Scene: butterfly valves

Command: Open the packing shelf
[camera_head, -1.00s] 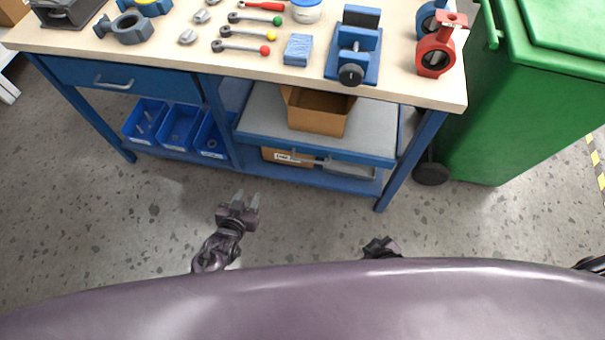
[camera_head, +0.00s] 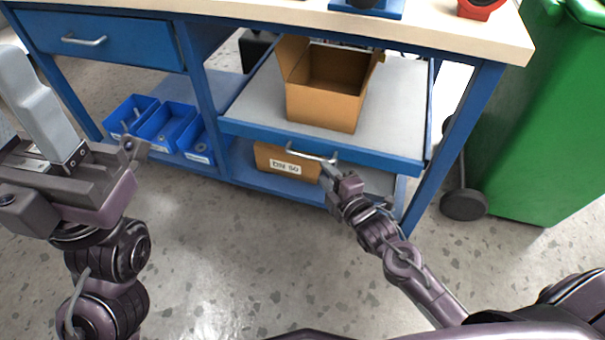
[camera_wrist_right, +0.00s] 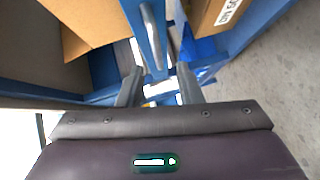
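The packing shelf (camera_head: 390,100) is a grey board with a blue front edge, under the workbench. Its silver bar handle (camera_head: 312,155) is on the front and also shows in the right wrist view (camera_wrist_right: 151,38). An open cardboard box (camera_head: 322,108) stands on the shelf. My right gripper (camera_head: 328,170) is at the right end of the handle. In the right wrist view its fingers (camera_wrist_right: 159,84) are apart, with the handle bar between or just beyond their tips; contact is unclear. My left gripper (camera_head: 70,150) is large at the left, away from the shelf; its finger gap is unclear.
A labelled cardboard box (camera_head: 283,168) sits below the shelf. Blue bins (camera_head: 165,125) stand on the lower board to the left. A blue drawer (camera_head: 95,38) is at upper left. A bench leg (camera_head: 450,145) and a green wheeled bin (camera_head: 545,130) are at right. The floor in front is clear.

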